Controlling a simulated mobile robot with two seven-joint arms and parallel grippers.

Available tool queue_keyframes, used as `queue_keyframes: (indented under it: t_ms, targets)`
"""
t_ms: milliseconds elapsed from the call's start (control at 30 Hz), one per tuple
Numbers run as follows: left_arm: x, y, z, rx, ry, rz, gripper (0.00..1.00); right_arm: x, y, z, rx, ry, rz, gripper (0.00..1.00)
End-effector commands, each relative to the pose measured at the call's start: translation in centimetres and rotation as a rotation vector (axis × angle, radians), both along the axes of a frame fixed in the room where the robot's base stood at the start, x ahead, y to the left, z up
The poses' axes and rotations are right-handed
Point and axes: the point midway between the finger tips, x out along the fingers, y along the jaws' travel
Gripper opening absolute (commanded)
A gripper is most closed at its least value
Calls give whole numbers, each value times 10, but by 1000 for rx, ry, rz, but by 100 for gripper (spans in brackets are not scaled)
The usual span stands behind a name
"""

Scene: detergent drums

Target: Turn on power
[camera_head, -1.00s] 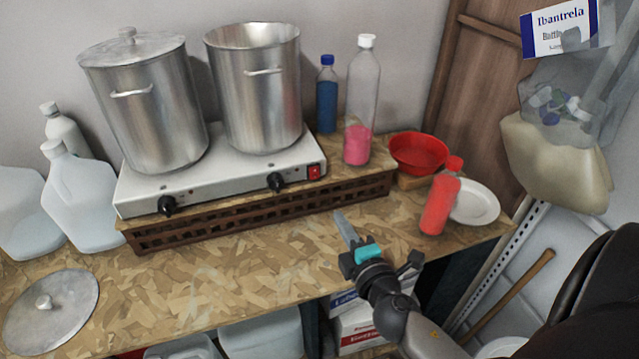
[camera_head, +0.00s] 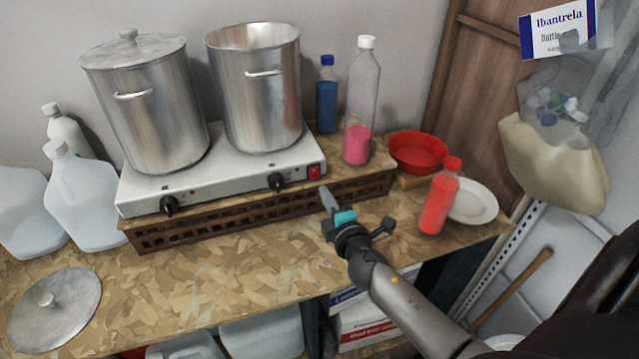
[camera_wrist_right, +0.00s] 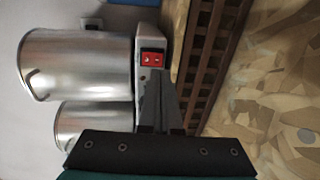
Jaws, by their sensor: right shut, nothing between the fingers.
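The white two-burner hot plate (camera_head: 235,166) stands on a raised wooden platform. Its red power switch (camera_head: 314,172) is at the right end of the front face, and it also shows in the right wrist view (camera_wrist_right: 152,58). My right gripper (camera_head: 325,191) is shut and empty, in front of and just below the switch. In the right wrist view its fingers (camera_wrist_right: 157,75) point at the switch, with their tips close to its lower edge. I cannot tell whether they touch it. My left gripper is not in view.
A lidded pot (camera_head: 150,110) and an open pot (camera_head: 257,85) stand on the hot plate. Black knobs (camera_head: 277,182) are on its front. A pink-filled bottle (camera_head: 358,110), red bowl (camera_head: 418,152) and red bottle (camera_head: 438,200) stand to the right. The board's front is mostly clear.

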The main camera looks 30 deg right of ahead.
Motion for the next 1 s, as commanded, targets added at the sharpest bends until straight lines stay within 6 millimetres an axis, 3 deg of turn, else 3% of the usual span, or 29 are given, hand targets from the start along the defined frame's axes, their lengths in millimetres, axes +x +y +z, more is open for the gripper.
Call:
queue_keyframes:
  t_ms: [200,400,867,1000]
  targets:
    - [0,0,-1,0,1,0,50,30,-8,-3,0,-2,-1,0]
    - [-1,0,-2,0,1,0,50,44,-11,-5,1,-1,-1,0]
    - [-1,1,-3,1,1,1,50,46,-11,-6,1,-1,0,0]
    - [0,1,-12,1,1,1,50,48,-12,-9,-2,-13,-1,0]
